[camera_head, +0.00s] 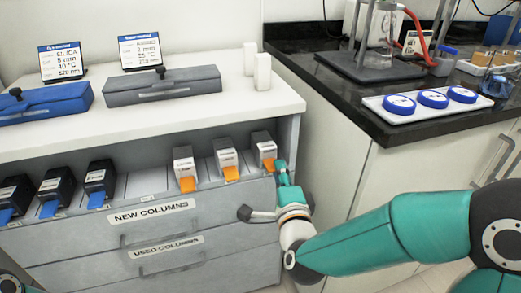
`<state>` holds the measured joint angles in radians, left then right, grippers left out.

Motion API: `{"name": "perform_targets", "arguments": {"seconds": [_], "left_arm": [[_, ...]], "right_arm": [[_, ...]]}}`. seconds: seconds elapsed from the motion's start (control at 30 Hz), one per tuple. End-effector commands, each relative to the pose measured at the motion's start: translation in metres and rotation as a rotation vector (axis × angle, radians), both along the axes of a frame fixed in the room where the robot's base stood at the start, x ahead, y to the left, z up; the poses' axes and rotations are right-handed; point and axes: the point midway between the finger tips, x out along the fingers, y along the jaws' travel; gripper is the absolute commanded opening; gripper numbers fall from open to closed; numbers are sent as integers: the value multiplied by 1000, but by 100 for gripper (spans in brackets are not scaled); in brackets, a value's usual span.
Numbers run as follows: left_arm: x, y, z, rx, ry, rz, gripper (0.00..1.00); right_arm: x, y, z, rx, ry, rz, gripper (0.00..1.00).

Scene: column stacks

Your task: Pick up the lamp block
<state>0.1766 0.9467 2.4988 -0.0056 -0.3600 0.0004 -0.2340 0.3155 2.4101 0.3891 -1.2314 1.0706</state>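No thing in view is labelled as a lamp block, and I cannot tell which one it is. A long grey block (163,87) with a black knob lies on the white cabinet top, and a similar blue block (45,102) lies to its left. My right gripper (263,192) is in front of the open cabinet shelf with its fingers spread apart. One finger is close to the orange tab of the rightmost white box (263,147); I cannot tell if they touch. Nothing shows between the fingers. My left gripper is not in view.
Two more orange-tabbed white boxes (225,158) and several dark boxes with blue tabs (99,178) stand on the shelf. Two small white blocks (262,72) and two sign cards (140,51) stand on the cabinet top. A white tray (415,116) with blue discs lies on the black counter.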

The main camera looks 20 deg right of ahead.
Motion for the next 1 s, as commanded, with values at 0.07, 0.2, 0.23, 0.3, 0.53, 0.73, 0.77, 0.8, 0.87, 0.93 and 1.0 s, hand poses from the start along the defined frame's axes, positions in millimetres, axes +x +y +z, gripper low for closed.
{"name": "perform_targets", "arguments": {"seconds": [0.07, 0.2, 0.23, 0.3, 0.53, 0.73, 0.77, 0.8, 0.87, 0.93, 1.0], "left_arm": [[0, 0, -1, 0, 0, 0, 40], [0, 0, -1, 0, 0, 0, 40], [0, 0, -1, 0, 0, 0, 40], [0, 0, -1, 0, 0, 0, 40], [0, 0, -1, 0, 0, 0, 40], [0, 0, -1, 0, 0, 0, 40], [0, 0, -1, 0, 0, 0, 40], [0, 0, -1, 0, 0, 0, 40], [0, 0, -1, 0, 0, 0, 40], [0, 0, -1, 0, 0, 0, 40], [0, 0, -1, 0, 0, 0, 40]], "right_arm": [[11, -1, 0, 0, 0, 0, 21], [19, -2, 0, -1, 0, 2, 21], [20, -2, 0, -1, 0, 2, 21], [20, -2, 0, -1, 0, 2, 21], [19, -2, 0, 0, 0, 2, 0], [19, -2, 0, -1, 2, 2, 0], [19, -2, 0, -1, 2, 2, 0], [19, -2, 1, 0, 0, 2, 0], [19, -2, 0, 0, 0, 2, 0], [19, -2, 0, 0, 1, 2, 0], [19, -1, 0, 0, 1, 2, 0]]}}
